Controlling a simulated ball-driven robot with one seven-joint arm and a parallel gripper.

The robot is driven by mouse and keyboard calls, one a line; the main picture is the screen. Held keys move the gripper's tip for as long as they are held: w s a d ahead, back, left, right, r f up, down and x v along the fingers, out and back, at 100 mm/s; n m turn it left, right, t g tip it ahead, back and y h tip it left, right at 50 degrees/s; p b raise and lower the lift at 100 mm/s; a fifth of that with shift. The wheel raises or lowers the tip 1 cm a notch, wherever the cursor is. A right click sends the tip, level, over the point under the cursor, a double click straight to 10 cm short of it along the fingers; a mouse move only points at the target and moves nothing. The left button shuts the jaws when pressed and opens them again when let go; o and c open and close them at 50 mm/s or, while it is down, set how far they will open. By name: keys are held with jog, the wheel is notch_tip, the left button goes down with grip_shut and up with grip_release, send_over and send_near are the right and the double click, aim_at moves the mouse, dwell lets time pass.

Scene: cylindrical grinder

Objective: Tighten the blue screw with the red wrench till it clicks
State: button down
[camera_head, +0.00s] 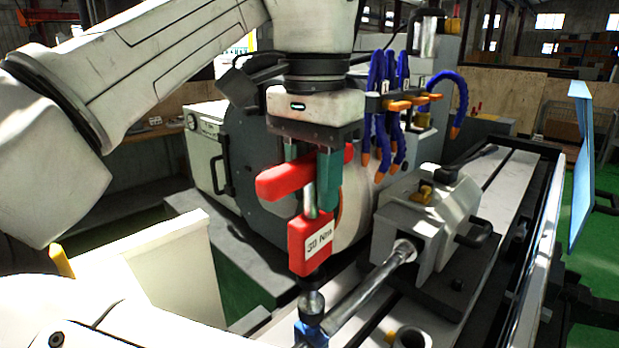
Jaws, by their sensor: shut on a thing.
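The red wrench (311,246) is in my gripper (312,182), whose green fingers are shut on it. Its red handle bar sticks out to the left, and its lower block carries a white label reading "30 Nm". A black and metal tip (312,302) points down below the block. A blue part (311,334) shows just beneath this tip at the bottom edge, beside the end of a metal shaft. I take it for the blue screw or its holder; the screw itself is not clearly seen. I cannot tell whether the tip is seated on it.
The metal shaft (366,290) runs to a grey tailstock (428,225) on the right. Blue coolant hoses (388,110) with orange nozzles hang behind. The grinding wheel housing (255,150) is close behind my gripper. A pale bluish panel (582,165) stands at the right.

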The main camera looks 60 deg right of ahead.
aim_at(315, 214)
jog(key=shift+f+b, duration=1.7)
jog(key=shift+b, duration=0.6)
dwell(0.4)
jog(key=shift+f, duration=0.2)
dwell(0.7)
jog(key=shift+s+f+m+p, duration=0.1)
jog(key=shift+m+p, duration=0.8)
jog(key=shift+p, duration=0.25)
jog(key=shift+s+f+m+p, duration=0.1)
jog(key=shift+m+p, duration=0.8)
jog(key=shift+p, duration=0.2)
